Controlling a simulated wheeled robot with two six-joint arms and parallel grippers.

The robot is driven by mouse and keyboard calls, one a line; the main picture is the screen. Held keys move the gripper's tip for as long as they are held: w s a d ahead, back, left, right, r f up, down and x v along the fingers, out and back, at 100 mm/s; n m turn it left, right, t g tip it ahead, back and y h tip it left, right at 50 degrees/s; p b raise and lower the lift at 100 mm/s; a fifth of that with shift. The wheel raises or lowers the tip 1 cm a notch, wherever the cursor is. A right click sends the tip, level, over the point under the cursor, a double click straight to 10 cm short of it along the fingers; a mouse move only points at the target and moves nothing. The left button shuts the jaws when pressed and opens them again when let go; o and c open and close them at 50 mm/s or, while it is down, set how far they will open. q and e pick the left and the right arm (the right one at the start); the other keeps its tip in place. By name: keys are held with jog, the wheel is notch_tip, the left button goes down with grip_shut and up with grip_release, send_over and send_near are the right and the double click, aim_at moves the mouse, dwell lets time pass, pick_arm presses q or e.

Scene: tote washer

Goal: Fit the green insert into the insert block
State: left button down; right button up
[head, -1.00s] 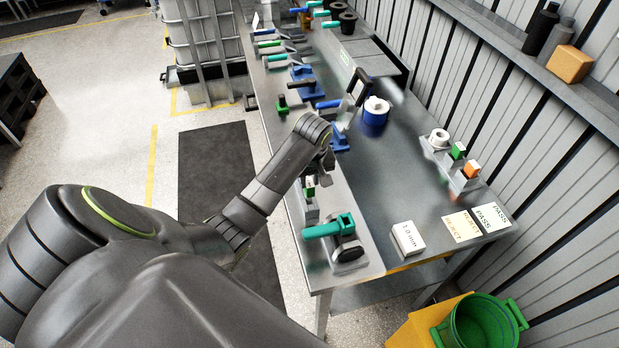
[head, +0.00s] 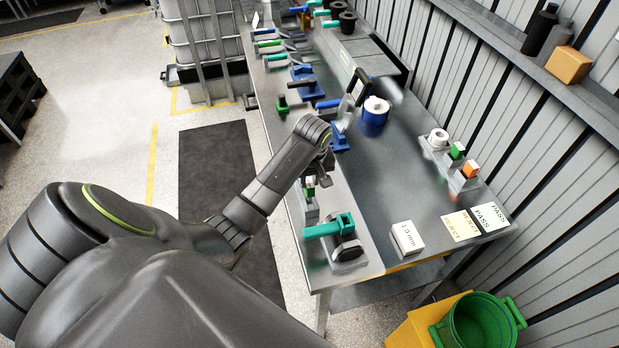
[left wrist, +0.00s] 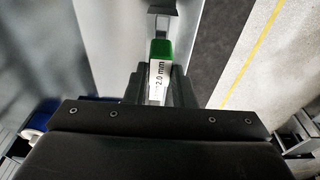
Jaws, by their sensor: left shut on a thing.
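My left gripper (head: 314,176) is shut on the green insert (left wrist: 161,52), low over the front strip of the bench. In the left wrist view the insert has a green top and a white face marked 2.0 mm, and sits between the dark fingers (left wrist: 160,85). A grey metal piece (left wrist: 164,22) shows just beyond it; I cannot tell if they touch. In the head view only a small green and white bit shows below my wrist, over a grey fixture (head: 310,208). I cannot tell which piece is the insert block. My right gripper is not in view.
A teal-handled clamp (head: 330,228) stands close by in front. A white 1.0 mm box (head: 407,238) lies to the right. A grey holder (head: 463,183) carries a white roll, a green piece and an orange piece. Blue fixtures (head: 340,138) stand behind my gripper. The bench middle is clear.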

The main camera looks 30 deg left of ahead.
aim_at(310, 185)
pick_arm(q)
jog(key=shift+f, duration=1.9)
dwell(2.8)
jog(key=c, duration=0.7)
grip_release()
jog(key=shift+o, duration=0.2)
jog(key=shift+s+d+r, duration=0.1)
jog(key=shift+d+r, duration=0.05)
jog(key=shift+r, duration=1)
jog(key=shift+s+d+r, duration=0.1)
jog(key=shift+s+r, duration=0.05)
jog(key=shift+r, duration=1)
jog(key=shift+s+d+r, duration=0.1)
jog(key=shift+d+r, duration=0.05)
jog(key=shift+r, duration=1)
